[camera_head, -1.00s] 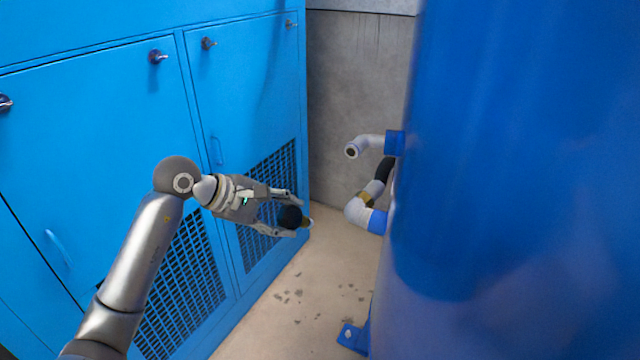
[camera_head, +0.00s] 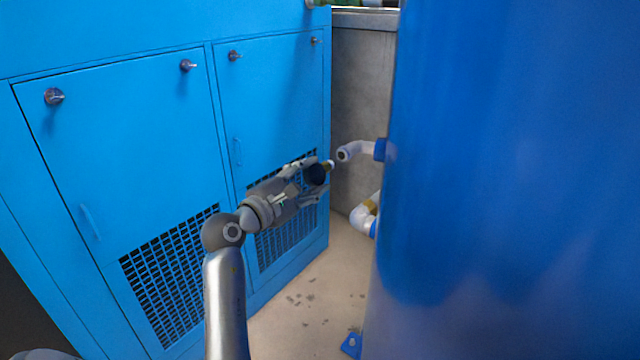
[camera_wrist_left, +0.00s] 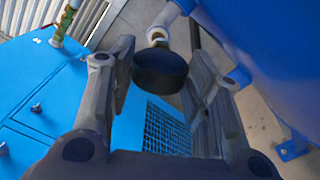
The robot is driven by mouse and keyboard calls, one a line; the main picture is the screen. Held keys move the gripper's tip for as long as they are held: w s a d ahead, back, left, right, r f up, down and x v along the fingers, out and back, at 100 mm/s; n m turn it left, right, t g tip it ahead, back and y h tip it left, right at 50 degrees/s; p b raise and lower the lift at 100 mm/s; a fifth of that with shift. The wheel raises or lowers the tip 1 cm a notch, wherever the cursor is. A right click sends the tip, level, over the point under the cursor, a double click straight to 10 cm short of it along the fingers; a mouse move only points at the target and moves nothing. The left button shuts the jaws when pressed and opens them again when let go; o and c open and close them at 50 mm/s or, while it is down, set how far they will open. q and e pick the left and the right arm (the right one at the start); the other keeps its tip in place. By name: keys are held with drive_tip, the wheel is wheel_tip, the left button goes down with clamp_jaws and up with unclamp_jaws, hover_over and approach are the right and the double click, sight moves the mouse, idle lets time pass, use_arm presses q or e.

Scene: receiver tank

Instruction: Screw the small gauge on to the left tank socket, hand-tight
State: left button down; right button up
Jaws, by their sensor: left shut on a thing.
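The small gauge has a round black body (camera_head: 316,174) and a short brass stem. My left gripper (camera_head: 320,178) is shut on the gauge body, with the stem pointing up and right. The left tank socket is the open end of the upper grey-white elbow pipe (camera_head: 345,154) on the blue tank. In the head view the stem tip is just left of and below that opening, with a small gap. In the left wrist view the gauge (camera_wrist_left: 160,72) sits between the fingers, its stem against the pipe in the picture; contact cannot be told. My right gripper is not in view.
The large blue tank (camera_head: 500,180) fills the right side. A lower white elbow pipe (camera_head: 362,218) with a brass piece is below the upper one. The blue cabinet (camera_head: 120,130) with knobs and vents stands left, close behind the gripper. The floor (camera_head: 310,310) between is bare.

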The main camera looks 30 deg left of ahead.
sight(320, 170)
use_arm(q)
drive_tip(key=w, duration=0.3)
drive_tip(key=shift+w+a+f, duration=0.15)
drive_tip(key=shift+w+a, duration=0.1)
drive_tip(key=shift+a, duration=0.1)
drive_tip(key=shift+w+d, duration=0.2)
drive_tip(key=shift+w, duration=0.5)
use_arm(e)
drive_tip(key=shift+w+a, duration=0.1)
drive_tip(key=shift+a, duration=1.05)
